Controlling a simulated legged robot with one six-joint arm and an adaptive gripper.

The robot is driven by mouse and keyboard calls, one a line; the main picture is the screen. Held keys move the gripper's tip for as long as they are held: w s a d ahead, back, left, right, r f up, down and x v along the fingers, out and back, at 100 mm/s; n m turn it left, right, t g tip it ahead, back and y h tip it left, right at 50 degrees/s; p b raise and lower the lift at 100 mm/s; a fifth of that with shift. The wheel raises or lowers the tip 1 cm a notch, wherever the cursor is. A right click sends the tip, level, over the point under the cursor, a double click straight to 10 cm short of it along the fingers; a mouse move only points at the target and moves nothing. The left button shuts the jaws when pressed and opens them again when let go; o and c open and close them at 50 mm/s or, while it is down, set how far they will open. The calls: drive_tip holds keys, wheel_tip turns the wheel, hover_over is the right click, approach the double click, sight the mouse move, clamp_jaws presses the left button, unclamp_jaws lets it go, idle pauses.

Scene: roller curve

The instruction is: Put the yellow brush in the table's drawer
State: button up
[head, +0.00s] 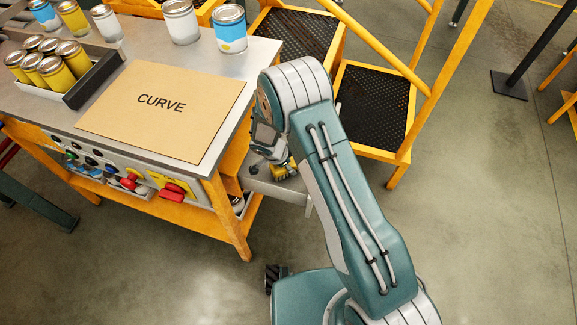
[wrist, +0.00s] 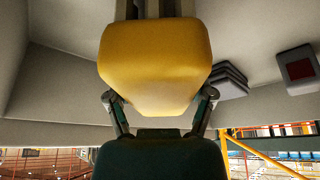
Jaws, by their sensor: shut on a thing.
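The yellow brush (wrist: 155,60) fills the upper middle of the wrist view, a rounded yellow block with darker upright parts behind it. My gripper (wrist: 160,100) has a finger on either side of it and is shut on it. In the head view a small yellow patch of the brush (head: 279,172) shows below my gripper (head: 276,163), over the open drawer (head: 290,190). The grey drawer sticks out from the table's (head: 262,60) right side. My arm hides part of it, and I cannot tell whether the brush touches its bottom.
In the wrist view, dark stacked pieces (wrist: 230,80) and a dark block with a red face (wrist: 299,69) lie inside grey walls. Paint cans (head: 229,28) and a "CURVE" board (head: 160,108) are on the table. Yellow-railed steps (head: 372,108) stand behind the drawer.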

drive_tip(key=shift+f, duration=0.6)
drive_tip(key=shift+d, duration=0.2)
drive_tip(key=o, duration=1.1)
drive_tip(key=shift+o, duration=0.2)
drive_tip(key=shift+a, duration=0.1)
drive_tip(key=v, duration=1.2)
drive_tip(key=shift+r, duration=0.1)
